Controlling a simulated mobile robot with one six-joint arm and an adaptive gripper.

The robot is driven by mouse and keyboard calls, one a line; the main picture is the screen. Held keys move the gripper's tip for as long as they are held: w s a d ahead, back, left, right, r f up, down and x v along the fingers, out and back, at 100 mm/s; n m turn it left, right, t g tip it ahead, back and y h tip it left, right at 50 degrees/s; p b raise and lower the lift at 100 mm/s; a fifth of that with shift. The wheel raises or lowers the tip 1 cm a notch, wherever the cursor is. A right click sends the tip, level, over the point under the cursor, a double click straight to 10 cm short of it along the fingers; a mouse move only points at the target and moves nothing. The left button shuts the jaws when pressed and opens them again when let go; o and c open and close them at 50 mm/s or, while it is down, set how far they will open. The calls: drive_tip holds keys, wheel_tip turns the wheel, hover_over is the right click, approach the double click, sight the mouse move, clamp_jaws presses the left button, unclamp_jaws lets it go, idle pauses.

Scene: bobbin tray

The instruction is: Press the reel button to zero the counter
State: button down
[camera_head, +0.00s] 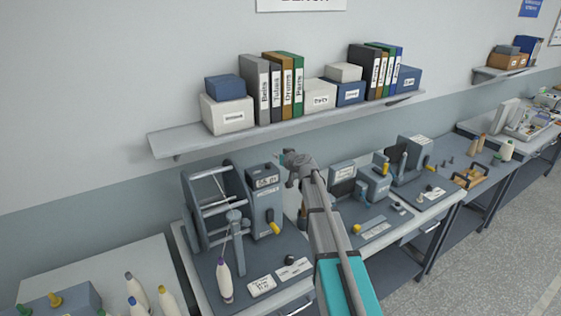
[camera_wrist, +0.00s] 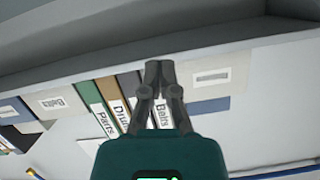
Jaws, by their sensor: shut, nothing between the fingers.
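The reel machine (camera_head: 205,242) stands on the left bench, with an open frame of rollers. Beside it is a blue-grey counter box (camera_head: 263,212) with a small display (camera_head: 265,182) and a yellow knob (camera_head: 275,229) low on its front. I cannot tell for sure which part is the reel button. My gripper (camera_head: 284,157) is above and right of the counter box in the head view, apart from it. In the wrist view my gripper (camera_wrist: 159,66) is shut and empty. The counter box is not in the wrist view.
A wall shelf (camera_head: 190,143) with binders (camera_head: 276,86) and boxes hangs behind my gripper. A white thread cone (camera_head: 224,280) stands before the reel. More machines (camera_head: 373,184) stand to the right.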

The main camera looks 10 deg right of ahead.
drive_tip(key=b, duration=0.1)
hover_over(271, 169)
drive_tip(key=shift+d+f, duration=0.25)
drive_tip(key=shift+f, duration=0.4)
drive_tip(key=shift+w+a+f+b, duration=0.1)
drive_tip(key=shift+w+f+b, duration=0.05)
drive_tip(key=shift+f+b, duration=0.2)
drive_tip(key=shift+s+a+f+b, duration=0.1)
drive_tip(key=shift+s+f+b, duration=0.15)
drive_tip(key=shift+f+b, duration=0.65)
drive_tip(key=shift+a+f+b, duration=0.15)
drive_tip(key=shift+f+b, duration=0.55)
